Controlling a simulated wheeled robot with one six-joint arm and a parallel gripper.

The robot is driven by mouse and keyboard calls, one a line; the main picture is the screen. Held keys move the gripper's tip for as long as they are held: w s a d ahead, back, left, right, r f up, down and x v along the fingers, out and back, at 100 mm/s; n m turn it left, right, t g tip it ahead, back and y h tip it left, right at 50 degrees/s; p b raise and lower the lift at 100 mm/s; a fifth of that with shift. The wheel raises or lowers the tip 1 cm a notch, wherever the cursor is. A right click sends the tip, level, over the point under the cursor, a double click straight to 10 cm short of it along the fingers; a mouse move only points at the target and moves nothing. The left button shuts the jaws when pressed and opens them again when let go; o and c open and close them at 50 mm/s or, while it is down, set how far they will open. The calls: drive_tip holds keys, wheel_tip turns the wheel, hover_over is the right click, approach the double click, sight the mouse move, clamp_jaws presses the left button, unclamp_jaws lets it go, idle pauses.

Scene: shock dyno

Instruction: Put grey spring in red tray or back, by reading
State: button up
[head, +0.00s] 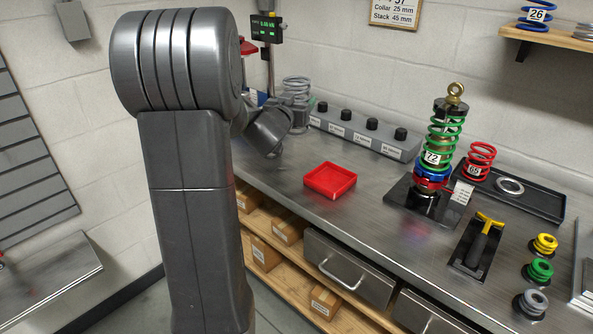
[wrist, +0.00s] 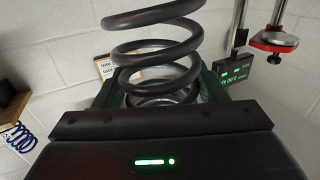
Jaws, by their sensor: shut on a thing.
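The grey spring (wrist: 155,50) fills the top middle of the wrist view, with its coils close to the camera. My gripper (wrist: 155,95) is shut on it, with dark green finger parts showing on either side. In the head view the grey spring (head: 297,88) is upright in my gripper (head: 296,103), beyond my arm and above the back of the bench. The lower part of the grip is partly hidden by my wrist. The red tray (head: 330,192) lies on the bench, empty. A small display (head: 266,28) with green digits is behind my arm; it also shows in the wrist view (wrist: 235,70).
A grey block with black knobs (head: 360,137) runs along the wall. A shock with a green spring (head: 440,145) stands to the right, beside a black tray (head: 540,203) with a red spring (head: 478,161). Bench around the red tray is clear.

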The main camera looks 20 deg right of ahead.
wheel_tip(320, 180, down, 10)
drive_tip(key=b, duration=0.1)
drive_tip(key=shift+r+b, duration=0.2)
drive_tip(key=shift+b, duration=0.2)
drive_tip(key=shift+f+b, duration=0.45)
drive_tip(key=shift+f, duration=0.25)
drive_tip(key=o, duration=1.7)
drive_tip(key=shift+r, duration=0.1)
